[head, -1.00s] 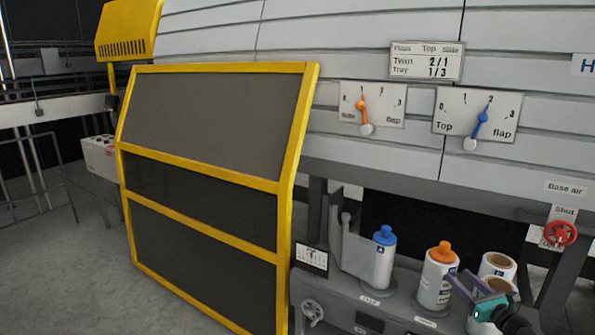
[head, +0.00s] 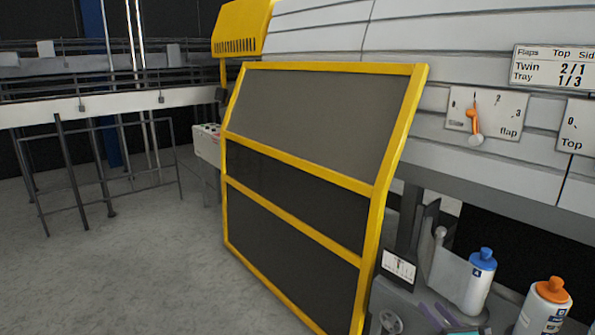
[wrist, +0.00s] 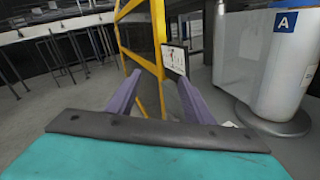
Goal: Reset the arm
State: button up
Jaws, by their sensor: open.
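My gripper (wrist: 155,98) shows in the wrist view with its two purple fingers spread apart and nothing between them. In the head view my gripper (head: 440,314) is at the bottom edge, low in front of the machine's shelf, partly cut off by the frame. A white bottle with a blue cap (head: 480,280) stands just right of it. In the wrist view the bottle labelled A (wrist: 285,70) is close on the right, apart from the fingers.
A yellow-framed dark guard door (head: 310,190) stands in the middle. An orange-capped bottle (head: 545,306) is at lower right. A side flap dial (head: 486,115) and settings plate (head: 556,68) are on the white panel. Open floor (head: 120,270) lies left, before a grey railing (head: 100,170).

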jog(key=w+a+f+m+g+h, duration=0.1)
jog(key=w+a+f+m, duration=0.1)
jog(key=a+f+m, duration=0.35)
jog(key=w+a+f+m+g+h, duration=0.1)
jog(key=w+a+f+m, duration=0.1)
jog(key=a+f, duration=0.65)
jog(key=s+a+f+m+g+h, duration=0.1)
jog(key=s+a+f+m+g, duration=0.1)
jog(key=s+a+f+m, duration=0.25)
jog(key=s+a+f+m+g+h, duration=0.1)
jog(key=s+a+f+m+g, duration=0.15)
jog(key=a+f, duration=0.4)
jog(key=s+a+f+m+g, duration=0.2)
jog(key=s+f+m+g, duration=0.25)
jog(key=s, duration=0.45)
jog(key=s+a+f+m+g, duration=0.1)
jog(key=s+f+m+g, duration=0.3)
jog(key=s, duration=0.4)
jog(key=s+a+f+m+g, duration=0.25)
jog(key=s+f+m, duration=0.25)
jog(key=s, duration=0.4)
jog(key=s+a+r+m+g, duration=0.1)
jog(key=s+m+g, duration=0.1)
jog(key=s, duration=0.3)
jog(key=s+r+m+g, duration=0.2)
jog(key=s+m+g, duration=0.1)
jog(key=s+m, duration=0.1)
jog(key=shift+s+a+r+m+y, duration=0.3)
jog(key=shift+s+a+m, duration=0.1)
jog(key=shift+s, duration=0.4)
